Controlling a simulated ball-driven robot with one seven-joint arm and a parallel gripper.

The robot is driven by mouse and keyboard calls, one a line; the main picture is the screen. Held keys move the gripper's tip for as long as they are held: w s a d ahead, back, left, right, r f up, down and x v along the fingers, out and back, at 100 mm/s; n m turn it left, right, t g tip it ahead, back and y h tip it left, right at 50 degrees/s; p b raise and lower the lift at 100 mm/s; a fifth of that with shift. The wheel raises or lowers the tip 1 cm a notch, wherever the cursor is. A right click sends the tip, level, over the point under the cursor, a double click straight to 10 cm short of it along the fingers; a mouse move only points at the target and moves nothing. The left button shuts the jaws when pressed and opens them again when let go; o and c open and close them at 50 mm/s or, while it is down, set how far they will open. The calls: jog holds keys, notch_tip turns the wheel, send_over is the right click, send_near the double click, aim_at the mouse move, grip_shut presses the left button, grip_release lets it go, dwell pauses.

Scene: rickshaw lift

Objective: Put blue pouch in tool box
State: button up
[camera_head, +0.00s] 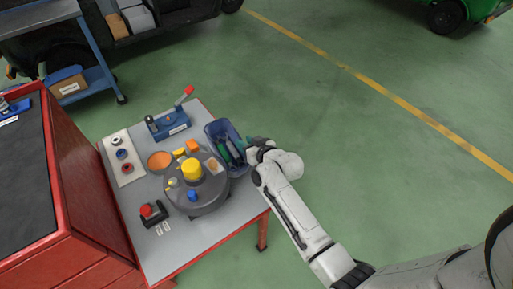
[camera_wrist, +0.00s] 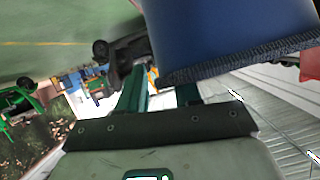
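A blue open-topped pouch (camera_head: 213,131) with a dark rim and green items inside stands at the right edge of the grey table. In the wrist view, a large blue surface with a dark textured edge, apparently the pouch (camera_wrist: 225,35), fills the top right. My gripper (camera_head: 252,147) is at the pouch's right side, close to its rim. In the wrist view my gripper (camera_wrist: 160,88) shows two green fingers with a gap between them. The right finger's tip is hidden behind the pouch, so contact is unclear. I cannot identify a separate tool box with certainty.
The grey table (camera_head: 222,228) also bears a round dark turntable (camera_head: 210,195) with yellow and orange pieces, a blue device with a red lever (camera_head: 170,123), and a white tray (camera_head: 124,176). A red cabinet (camera_head: 75,170) stands left. Green floor is open to the right.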

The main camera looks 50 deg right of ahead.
jog(key=v, duration=1.1)
jog(key=s+a+f+n+g+y, duration=0.1)
jog(key=s+a+n+g+y, duration=0.1)
jog(key=s+a+g, duration=0.2)
jog(key=s+a+f+n+g+y, duration=0.2)
jog(key=s+a+g, duration=0.3)
jog(key=s+a, duration=0.3)
jog(key=shift+s+a+f+p, duration=0.3)
jog(key=shift+s+p, duration=0.1)
jog(key=shift+s, duration=0.35)
jog(key=shift+o, duration=0.4)
jog(key=s+r+g, duration=0.1)
jog(key=s+g, duration=0.2)
jog(key=s, duration=0.3)
jog(key=shift+s+a+r+h, duration=0.15)
jog(key=shift+a+r+h, duration=0.05)
jog(key=shift+a+h, duration=0.1)
